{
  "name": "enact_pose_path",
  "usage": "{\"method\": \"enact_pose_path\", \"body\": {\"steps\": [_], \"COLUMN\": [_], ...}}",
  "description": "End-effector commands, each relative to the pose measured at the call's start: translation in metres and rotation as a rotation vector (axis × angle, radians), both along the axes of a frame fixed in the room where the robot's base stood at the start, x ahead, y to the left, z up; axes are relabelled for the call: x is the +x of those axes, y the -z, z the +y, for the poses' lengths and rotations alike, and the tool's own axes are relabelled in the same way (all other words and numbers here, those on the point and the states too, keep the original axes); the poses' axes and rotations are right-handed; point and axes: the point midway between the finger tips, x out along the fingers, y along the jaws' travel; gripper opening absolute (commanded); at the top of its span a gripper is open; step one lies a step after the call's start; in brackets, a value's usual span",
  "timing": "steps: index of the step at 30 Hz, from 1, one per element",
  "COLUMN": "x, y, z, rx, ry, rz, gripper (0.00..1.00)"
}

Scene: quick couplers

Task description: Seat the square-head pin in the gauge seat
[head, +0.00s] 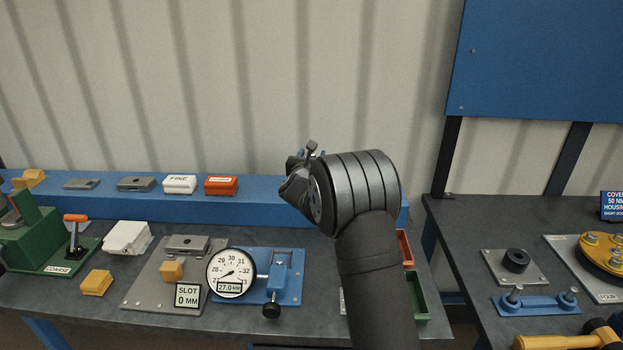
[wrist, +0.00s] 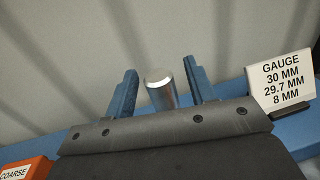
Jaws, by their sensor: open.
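My gripper (head: 303,155) is raised in front of the wall, above the blue shelf, partly hidden by my own wrist. In the wrist view its two blue fingers (wrist: 159,67) stand apart. A bright metal cylinder (wrist: 162,92) with a round end shows between them, with a gap on each side. Its lower part is hidden behind the gripper body, no square head shows, and I cannot tell if it is the pin. A white card reading GAUGE (wrist: 284,78) stands to the right. I cannot identify the gauge seat with certainty.
On the bench, a dial gauge (head: 231,272) stands beside a blue fixture (head: 287,262). Left are a grey plate (head: 140,291) and a green COARSE fixture (head: 30,248). The blue shelf (head: 265,208) carries white FINE (head: 180,186) and orange (head: 221,187) blocks.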

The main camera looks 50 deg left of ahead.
Motion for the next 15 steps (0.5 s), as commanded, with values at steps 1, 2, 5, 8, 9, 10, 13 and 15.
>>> {"method": "enact_pose_path", "body": {"steps": [1, 2, 5, 8, 9, 10, 13, 15], "x": [0.0009, 0.0010, 0.0007, 0.0006, 0.0004, 0.0004, 0.0004, 0.0004], "y": [0.0000, -0.0001, -0.0002, -0.0002, -0.0003, -0.0003, -0.0003, -0.0003], "z": [0.0007, 0.0007, 0.0006, 0.0006, 0.0006, 0.0006, 0.0005, 0.0005], "rx": [0.000, 0.000, 0.000, 0.000, 0.000, 0.000, 0.000, 0.000], "ry": [0.000, 0.000, 0.000, 0.000, 0.000, 0.000, 0.000, 0.000], "rz": [0.000, 0.000, 0.000, 0.000, 0.000, 0.000, 0.000, 0.000], "gripper": [0.50, 0.50, 0.50, 0.41, 0.33, 0.27, 0.07, 0.00]}}
